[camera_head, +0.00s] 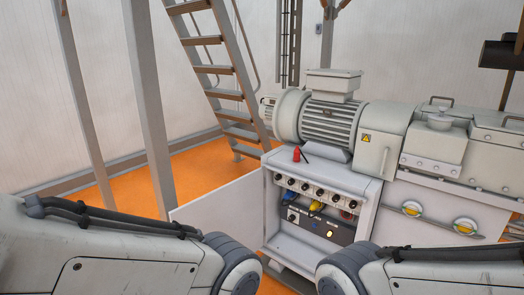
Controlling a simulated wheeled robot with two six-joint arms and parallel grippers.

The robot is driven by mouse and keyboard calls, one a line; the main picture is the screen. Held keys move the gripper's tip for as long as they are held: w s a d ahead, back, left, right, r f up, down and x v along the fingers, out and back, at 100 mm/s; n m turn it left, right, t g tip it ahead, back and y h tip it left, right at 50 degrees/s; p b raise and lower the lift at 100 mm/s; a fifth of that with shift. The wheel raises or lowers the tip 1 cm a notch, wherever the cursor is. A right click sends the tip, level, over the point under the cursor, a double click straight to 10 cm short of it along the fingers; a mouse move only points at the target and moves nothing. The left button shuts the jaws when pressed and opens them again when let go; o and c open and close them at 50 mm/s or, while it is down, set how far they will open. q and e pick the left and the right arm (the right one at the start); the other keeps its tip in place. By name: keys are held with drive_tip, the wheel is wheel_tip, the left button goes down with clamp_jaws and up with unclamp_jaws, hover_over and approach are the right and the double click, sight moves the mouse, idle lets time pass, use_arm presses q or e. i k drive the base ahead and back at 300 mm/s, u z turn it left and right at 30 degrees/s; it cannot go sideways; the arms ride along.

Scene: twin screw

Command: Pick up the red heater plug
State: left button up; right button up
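A small red plug (296,154) stands on the light grey top of the machine's cabinet (335,178), just in front of the motor. A thin dark piece beside it slants down to the right. Both of my arms reach in from the lower corners, well short of the red plug. Only their links and rounded joints show. My left and right grippers are outside the picture.
The cabinet front has a row of round sockets and a yellow plug (315,205) below them. A pale open door panel (218,213) stands left of the cabinet. A large grey motor (325,119) rises behind the red plug. A metal staircase (220,85) stands at the back left on orange floor.

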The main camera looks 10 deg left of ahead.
sight(296, 156)
drive_tip(key=u, duration=0.4)
drive_tip(key=i, duration=2.25)
drive_tip(key=z, duration=1.15)
drive_tip(key=i, duration=0.8)
drive_tip(key=z, duration=0.45)
